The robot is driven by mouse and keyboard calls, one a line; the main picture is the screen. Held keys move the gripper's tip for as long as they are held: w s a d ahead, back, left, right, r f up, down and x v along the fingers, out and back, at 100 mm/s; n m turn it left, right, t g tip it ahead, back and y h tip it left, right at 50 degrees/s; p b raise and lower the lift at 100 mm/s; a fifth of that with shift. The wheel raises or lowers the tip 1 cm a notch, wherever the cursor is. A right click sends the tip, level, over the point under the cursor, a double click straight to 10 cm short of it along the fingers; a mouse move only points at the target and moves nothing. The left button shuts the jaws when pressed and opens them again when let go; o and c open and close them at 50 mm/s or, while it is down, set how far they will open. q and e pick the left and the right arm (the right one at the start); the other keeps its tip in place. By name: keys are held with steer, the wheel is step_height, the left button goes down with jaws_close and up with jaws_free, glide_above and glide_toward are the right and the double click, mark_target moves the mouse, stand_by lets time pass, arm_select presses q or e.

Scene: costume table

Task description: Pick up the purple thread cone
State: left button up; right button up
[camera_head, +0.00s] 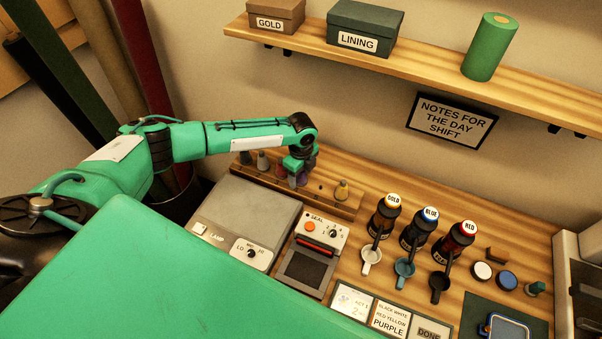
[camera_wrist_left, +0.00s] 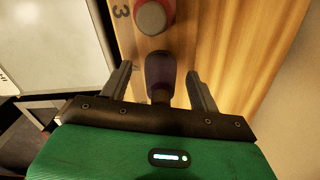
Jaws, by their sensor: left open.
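The purple thread cone (camera_wrist_left: 160,72) stands between the two fingers of my left gripper (camera_wrist_left: 158,70) in the left wrist view. The fingers are apart, with a visible gap on each side of the cone. In the head view my left gripper (camera_head: 298,165) is over the wooden thread rack, and the purple cone (camera_head: 300,181) shows partly below it. My right gripper is not in view.
A red cone (camera_wrist_left: 152,17) stands beside the purple one, near a "3" mark. A grey press (camera_head: 245,219) lies in front. A shelf (camera_head: 420,70) runs above.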

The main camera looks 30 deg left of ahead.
arm_select(q)
steer(key=c, duration=1)
steer(key=shift+c, duration=0.3)
steer(key=shift+r, duration=0.1)
